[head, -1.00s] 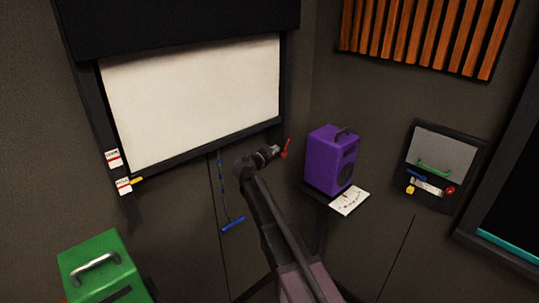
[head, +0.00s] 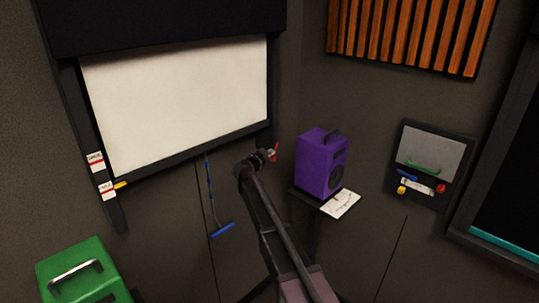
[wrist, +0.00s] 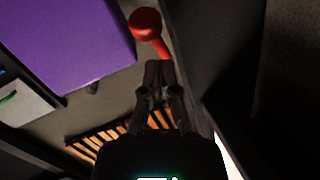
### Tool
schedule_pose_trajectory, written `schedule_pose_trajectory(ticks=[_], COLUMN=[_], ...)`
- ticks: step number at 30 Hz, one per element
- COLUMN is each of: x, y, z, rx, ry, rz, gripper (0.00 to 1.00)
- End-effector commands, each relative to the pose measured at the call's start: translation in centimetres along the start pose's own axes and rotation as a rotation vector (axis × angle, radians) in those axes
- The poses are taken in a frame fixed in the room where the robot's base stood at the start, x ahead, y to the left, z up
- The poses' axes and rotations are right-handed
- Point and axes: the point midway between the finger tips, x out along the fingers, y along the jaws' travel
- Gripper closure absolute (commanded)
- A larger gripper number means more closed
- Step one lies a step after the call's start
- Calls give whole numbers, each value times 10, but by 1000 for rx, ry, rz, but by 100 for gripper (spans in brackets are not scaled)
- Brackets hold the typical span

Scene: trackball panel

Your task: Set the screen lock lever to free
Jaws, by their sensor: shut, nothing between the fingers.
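A red lever with a round knob (wrist: 146,24) stands just beyond my gripper's fingertips in the wrist view. In the head view the red lever (head: 275,152) shows small at the screen frame's lower right corner, partly hidden by my gripper. My gripper (wrist: 158,68) is shut and empty; its tips are at or very near the lever's stem, and I cannot tell whether they touch. A yellow pointer (head: 119,185) sits beside the lower of two small labels on the frame's left post. The label print is too small to read surely.
The white screen (head: 180,105) hangs in a dark frame. A blue pull handle (head: 222,230) hangs below it. A purple speaker (head: 321,163) stands on a shelf close right of my gripper. A wall panel (head: 433,160) is farther right, a green case (head: 80,270) at lower left.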

Motion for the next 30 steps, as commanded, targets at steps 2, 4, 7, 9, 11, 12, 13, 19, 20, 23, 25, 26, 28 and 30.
schedule_pose_trajectory(ticks=[2,4,7,9,11,12,13,19,20,23,25,26,28,30], x=[0,0,0,0,1,1,1,4,4,7,8,9,10,11], y=[1,1,1,1,1,1,1,4,4,6,7,7,8,8], z=[0,0,0,0,1,2,2,8,9,13,15,16,17,18], rx=[0,0,0,0,0,0,0,0,0,0,0,0,0,0], ry=[0,0,0,0,0,0,0,0,0,0,0,0,0,0], rz=[1,1,1,1,1,1,1,1,1,1,1,1,1,1], gripper=[100,100,100,100,100,100,100,100,100,100,100,100,100,100])
